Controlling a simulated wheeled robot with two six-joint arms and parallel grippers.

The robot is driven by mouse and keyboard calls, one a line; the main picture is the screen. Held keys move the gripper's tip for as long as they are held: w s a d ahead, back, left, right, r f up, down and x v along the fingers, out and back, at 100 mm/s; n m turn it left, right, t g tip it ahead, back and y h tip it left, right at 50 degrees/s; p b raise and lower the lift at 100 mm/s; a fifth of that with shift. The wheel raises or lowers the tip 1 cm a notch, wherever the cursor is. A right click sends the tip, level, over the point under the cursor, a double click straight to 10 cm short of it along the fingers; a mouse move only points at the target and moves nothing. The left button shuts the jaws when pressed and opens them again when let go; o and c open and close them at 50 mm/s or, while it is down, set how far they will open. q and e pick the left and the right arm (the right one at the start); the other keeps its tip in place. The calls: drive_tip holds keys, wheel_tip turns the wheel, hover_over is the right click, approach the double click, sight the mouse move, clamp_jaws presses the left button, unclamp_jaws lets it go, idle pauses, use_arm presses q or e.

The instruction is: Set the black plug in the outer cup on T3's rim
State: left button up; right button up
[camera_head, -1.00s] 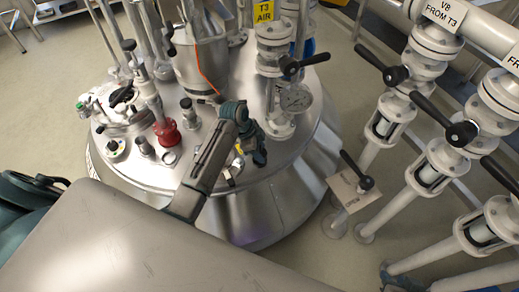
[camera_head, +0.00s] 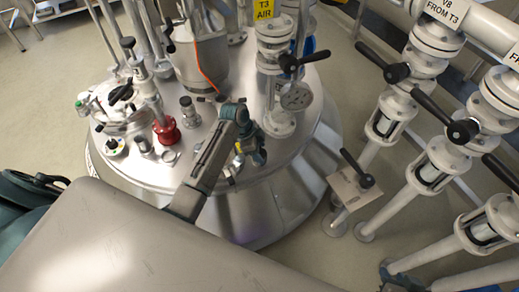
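T3 is the shiny steel vessel (camera_head: 285,205) in the middle, with a sloping outer rim and a lid full of fittings. My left arm reaches over its front edge, and the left gripper (camera_head: 262,158) points down above the front right of the lid. Its fingers are small and dark, and I cannot tell whether they are open or hold anything. I cannot make out the black plug for certain. A small ring-shaped cup (camera_head: 170,157) sits near the lid's front left edge. Small fittings under my arm are partly hidden, so I cannot single out the outer cup. My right gripper is not in view.
A red fitting (camera_head: 167,131), a sight-glass nozzle (camera_head: 188,112) and a tall steel canister (camera_head: 200,60) stand on the lid. White valved pipes (camera_head: 432,165) fill the right side.

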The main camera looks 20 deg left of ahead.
use_arm(q)
drive_tip(key=shift+o, duration=1.1)
drive_tip(key=p+v, duration=0.2)
drive_tip(key=v, duration=0.8)
drive_tip(key=shift+a+r, duration=0.25)
drive_tip(key=shift+r, duration=0.1)
use_arm(e)
drive_tip(key=shift+s+d+r+g+h, duration=0.4)
drive_tip(key=shift+s+d+r+g, duration=0.25)
drive_tip(key=shift+g, duration=0.35)
use_arm(q)
drive_tip(key=shift+s, duration=0.1)
